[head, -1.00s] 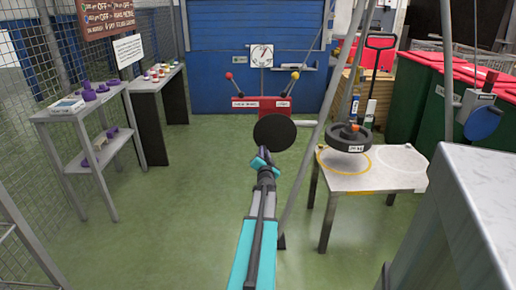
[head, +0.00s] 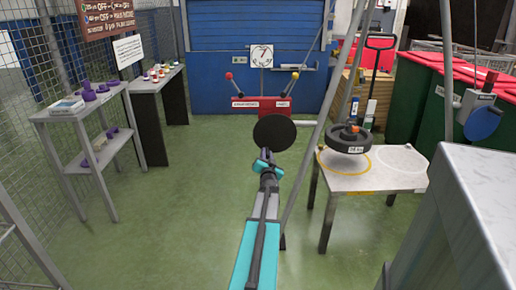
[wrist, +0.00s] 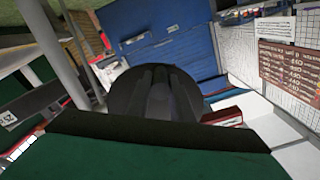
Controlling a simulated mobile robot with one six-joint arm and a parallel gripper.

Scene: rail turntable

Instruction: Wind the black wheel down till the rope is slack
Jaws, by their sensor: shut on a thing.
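The black wheel (head: 274,131) is a plain dark disc standing upright in front of a red box in the head view. It fills the middle of the wrist view (wrist: 124,92). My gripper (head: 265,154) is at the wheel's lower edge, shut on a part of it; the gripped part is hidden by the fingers. In the wrist view the dark fingers (wrist: 157,92) lie against the disc. A black round weight (head: 348,140) with a white label is over the yellow ring on a table; whether it touches the tabletop is unclear. I cannot make out the rope or its tension.
The white-topped table (head: 372,181) stands at right, beside a grey slanting pole (head: 318,140). The red box (head: 250,104) carries levers with coloured knobs. A grey shelf (head: 90,120) stands at left. A grey block (head: 475,200) fills the near right. Green floor is open at left.

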